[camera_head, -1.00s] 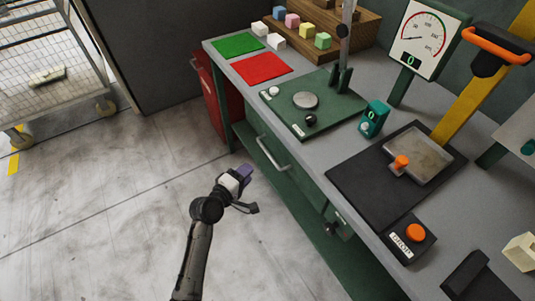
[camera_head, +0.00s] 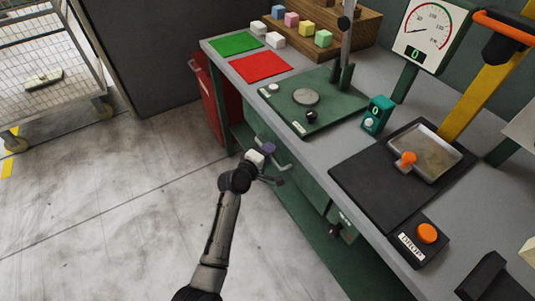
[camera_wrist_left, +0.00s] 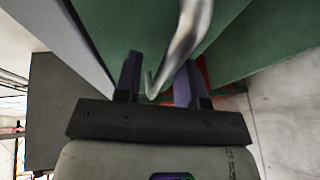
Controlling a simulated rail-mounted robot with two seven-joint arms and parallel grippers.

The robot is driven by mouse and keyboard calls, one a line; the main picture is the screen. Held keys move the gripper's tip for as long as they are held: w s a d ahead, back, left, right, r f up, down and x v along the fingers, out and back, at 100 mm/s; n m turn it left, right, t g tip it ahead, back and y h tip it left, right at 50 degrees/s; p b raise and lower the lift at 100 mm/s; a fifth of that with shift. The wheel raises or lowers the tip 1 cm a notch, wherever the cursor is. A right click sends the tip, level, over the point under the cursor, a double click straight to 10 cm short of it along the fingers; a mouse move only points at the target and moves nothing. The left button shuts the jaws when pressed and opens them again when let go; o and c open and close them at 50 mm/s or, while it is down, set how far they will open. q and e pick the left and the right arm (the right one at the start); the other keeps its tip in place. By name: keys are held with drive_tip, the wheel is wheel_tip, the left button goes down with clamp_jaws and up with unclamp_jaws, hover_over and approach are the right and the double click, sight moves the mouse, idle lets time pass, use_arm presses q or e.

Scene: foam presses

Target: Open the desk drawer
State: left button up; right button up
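The green desk drawer (camera_head: 309,186) is under the workbench's front edge and looks shut. Its metal bar handle (camera_wrist_left: 187,35) runs down between my left gripper's fingers in the left wrist view. My left gripper (camera_head: 272,159) is at the drawer front in the head view, at the handle. In the left wrist view the left gripper (camera_wrist_left: 158,82) has its two purple-grey fingers apart, one on each side of the handle, with a gap visible. The gripper hides part of the handle in the head view. My right gripper is in neither view.
The grey worktop (camera_head: 300,152) carries a green plate press (camera_head: 325,112), a black mat (camera_head: 375,182), a drop button box (camera_head: 420,240) and coloured blocks. A red bin (camera_head: 209,95) stands by the bench's far end. The floor at left is clear; a mesh cart (camera_head: 45,65) stands beyond.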

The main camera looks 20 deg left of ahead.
use_arm(q)
drive_tip(key=shift+c, duration=0.4)
clamp_jaws()
